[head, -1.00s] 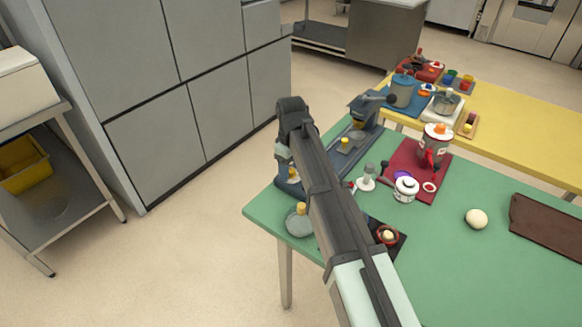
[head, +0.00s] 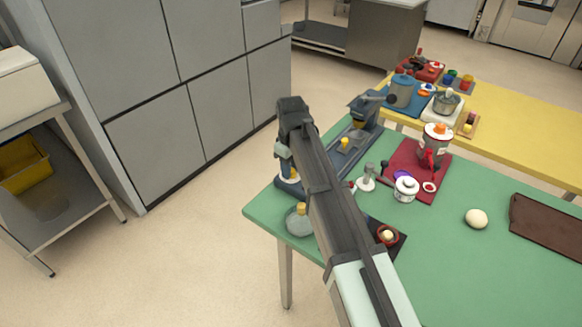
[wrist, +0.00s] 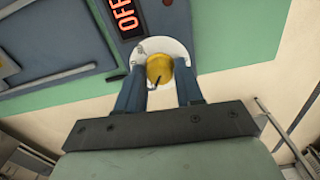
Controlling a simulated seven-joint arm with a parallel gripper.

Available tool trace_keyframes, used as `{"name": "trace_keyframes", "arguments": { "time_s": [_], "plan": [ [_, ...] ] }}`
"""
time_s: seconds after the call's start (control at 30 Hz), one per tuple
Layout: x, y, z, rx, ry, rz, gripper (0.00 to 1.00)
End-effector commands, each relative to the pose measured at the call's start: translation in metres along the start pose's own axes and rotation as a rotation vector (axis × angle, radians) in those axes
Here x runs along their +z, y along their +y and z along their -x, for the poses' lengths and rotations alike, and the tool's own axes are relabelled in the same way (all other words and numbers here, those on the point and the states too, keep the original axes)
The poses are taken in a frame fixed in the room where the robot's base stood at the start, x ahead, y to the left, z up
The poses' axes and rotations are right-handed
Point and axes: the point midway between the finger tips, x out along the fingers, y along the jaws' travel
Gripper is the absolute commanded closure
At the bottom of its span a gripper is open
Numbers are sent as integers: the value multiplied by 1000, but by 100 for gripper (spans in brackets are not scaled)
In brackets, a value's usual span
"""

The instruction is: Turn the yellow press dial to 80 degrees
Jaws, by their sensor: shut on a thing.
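The yellow dial (wrist: 158,69) sits on a round white plate (wrist: 181,49) on the blue-grey press base in the wrist view. My gripper (wrist: 160,82) is shut on the dial, with one blue finger on each side of it. A short dark mark on the dial runs toward its lower edge in the picture. A black display (wrist: 125,15) beside the plate reads "OFF" in red. In the head view my gripper (head: 287,168) is at the near left end of the press base (head: 345,158), and my arm hides most of the dial.
A yellow table (head: 530,130) stands behind. The table's right front is clear.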

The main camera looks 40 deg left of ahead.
Motion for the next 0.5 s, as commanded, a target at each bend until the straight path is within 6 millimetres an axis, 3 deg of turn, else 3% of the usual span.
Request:
{"name": "trace_keyframes", "arguments": {
  "time_s": [0.5],
  "plan": [
    [0,0,0,0,0,-435,94]
  ]
}}
